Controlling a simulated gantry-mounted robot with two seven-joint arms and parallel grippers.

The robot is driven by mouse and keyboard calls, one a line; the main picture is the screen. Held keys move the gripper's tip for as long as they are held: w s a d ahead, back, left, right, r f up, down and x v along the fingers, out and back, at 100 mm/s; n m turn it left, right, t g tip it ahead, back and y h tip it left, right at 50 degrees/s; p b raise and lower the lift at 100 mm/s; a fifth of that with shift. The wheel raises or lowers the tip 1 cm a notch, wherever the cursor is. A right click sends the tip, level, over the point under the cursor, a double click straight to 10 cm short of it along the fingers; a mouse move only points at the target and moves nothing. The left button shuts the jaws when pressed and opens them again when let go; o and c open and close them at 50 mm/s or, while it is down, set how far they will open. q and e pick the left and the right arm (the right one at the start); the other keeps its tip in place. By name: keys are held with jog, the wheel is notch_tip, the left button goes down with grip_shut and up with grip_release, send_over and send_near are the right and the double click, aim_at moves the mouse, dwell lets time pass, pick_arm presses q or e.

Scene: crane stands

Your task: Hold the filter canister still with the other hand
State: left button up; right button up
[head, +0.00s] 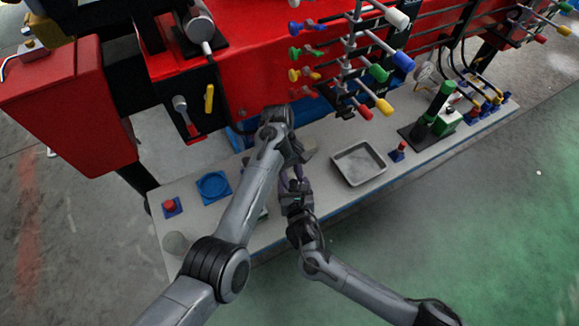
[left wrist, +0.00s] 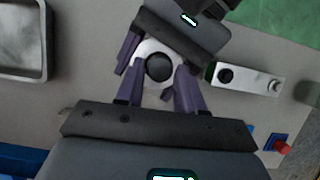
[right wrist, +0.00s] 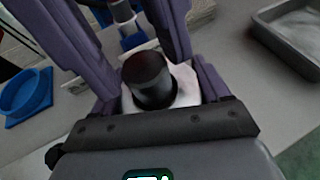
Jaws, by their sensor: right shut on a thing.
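The filter canister has a round black top (left wrist: 159,67) and a pale body, and it stands between my grippers above the grey bench. It also shows in the right wrist view (right wrist: 150,78). My right gripper (right wrist: 158,88) is shut on it, with purple fingers on either side of the pale body. My left gripper (left wrist: 160,78) has its purple fingers apart, flanking the canister from the opposite side. In the head view both grippers meet close together, and my left arm hides most of the canister. The canister's lower part is hidden by the fingers.
The grey bench (head: 325,198) carries an empty grey tray (head: 360,166) right of the grippers. A blue holder (head: 213,185) and a red button (head: 169,206) sit left. A red machine (head: 255,75) with coloured levers overhangs the back. A green cylinder (head: 432,112) stands right.

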pick_arm(q)
jog(key=shift+s+d+f, duration=0.1)
jog(key=shift+s+f, duration=0.15)
jog(key=shift+f, duration=0.35)
grip_shut()
jog(key=shift+o, duration=2)
grip_release()
